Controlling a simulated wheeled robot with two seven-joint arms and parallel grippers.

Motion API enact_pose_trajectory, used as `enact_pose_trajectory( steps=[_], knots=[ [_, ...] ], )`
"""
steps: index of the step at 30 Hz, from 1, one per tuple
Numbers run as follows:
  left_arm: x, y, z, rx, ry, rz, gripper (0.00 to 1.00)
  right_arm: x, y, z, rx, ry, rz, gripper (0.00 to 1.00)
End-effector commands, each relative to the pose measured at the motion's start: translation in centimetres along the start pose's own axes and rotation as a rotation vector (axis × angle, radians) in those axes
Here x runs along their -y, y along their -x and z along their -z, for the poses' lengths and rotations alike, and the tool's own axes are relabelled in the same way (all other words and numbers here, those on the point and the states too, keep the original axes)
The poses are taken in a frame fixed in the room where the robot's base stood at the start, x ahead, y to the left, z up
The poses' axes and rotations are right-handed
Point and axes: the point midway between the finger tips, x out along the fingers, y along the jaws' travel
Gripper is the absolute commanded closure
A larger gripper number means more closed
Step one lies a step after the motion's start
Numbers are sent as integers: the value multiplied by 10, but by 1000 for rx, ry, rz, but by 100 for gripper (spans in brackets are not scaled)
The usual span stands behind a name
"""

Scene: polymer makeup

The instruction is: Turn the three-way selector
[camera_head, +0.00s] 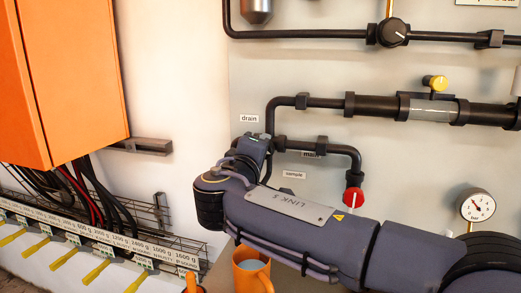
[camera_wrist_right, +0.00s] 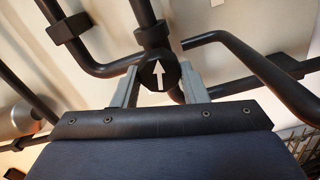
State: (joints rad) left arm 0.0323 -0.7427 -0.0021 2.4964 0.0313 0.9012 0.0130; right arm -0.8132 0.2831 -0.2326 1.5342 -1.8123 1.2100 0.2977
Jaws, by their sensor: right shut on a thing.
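The three-way selector is a round black knob (camera_wrist_right: 158,75) with a white arrow, seen in the right wrist view. The arrow points up in that picture. My right gripper (camera_wrist_right: 159,85) has its two grey fingers on either side of the knob and is shut on it. In the head view my right arm comes in from the right, and my wrist hides the knob and the fingers. The drain label (camera_head: 249,118) and the sample label (camera_head: 293,175) show near my wrist; the main label (camera_head: 311,154) is partly covered by pipe. My left gripper is not in view.
Black pipes (camera_head: 325,102) run along the wall around my wrist. A red-capped outlet (camera_head: 354,196) and a gauge (camera_head: 476,205) are close to my arm. An orange cabinet (camera_head: 65,80) stands left. An orange mug (camera_head: 249,272) is below my arm.

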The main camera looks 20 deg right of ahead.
Motion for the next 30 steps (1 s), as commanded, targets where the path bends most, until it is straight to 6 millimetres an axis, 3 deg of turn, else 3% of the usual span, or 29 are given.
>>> enact_pose_trajectory(
  steps=[12, 30],
  knots=[
    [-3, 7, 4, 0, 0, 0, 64, 1, 0, 0, -1, 227, 1, 83],
    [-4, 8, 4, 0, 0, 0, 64, 2, 0, 0, -1, 272, 1, 83]
  ],
)
